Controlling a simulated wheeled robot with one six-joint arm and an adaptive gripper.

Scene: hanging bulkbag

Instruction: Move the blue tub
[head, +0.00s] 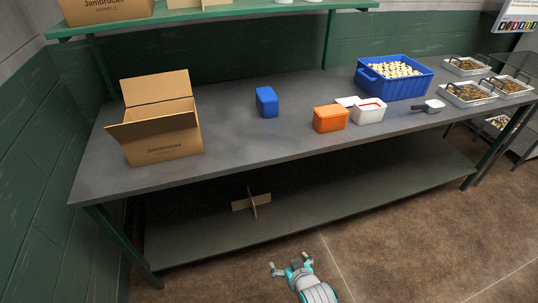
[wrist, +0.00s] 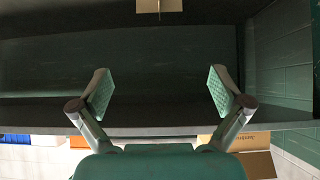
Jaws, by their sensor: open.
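A small blue tub (head: 267,102) stands on the grey table between the open cardboard box and the orange tub. A larger blue crate (head: 395,79) holding pale pieces stands farther right. My gripper (head: 290,264) is low in front of the table, well apart from both. In the wrist view my gripper (wrist: 161,92) has its two fingers spread wide with nothing between them. That view looks upside down, and I cannot make out the small blue tub in it.
An open cardboard box (head: 160,122), an orange tub (head: 330,119) and a white tub (head: 369,112) stand on the table (head: 240,139). A scoop (head: 431,106) and wire-handled trays (head: 468,95) are at the right. A cardboard divider (head: 252,203) sits on the lower shelf. A green shelf (head: 220,15) hangs above.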

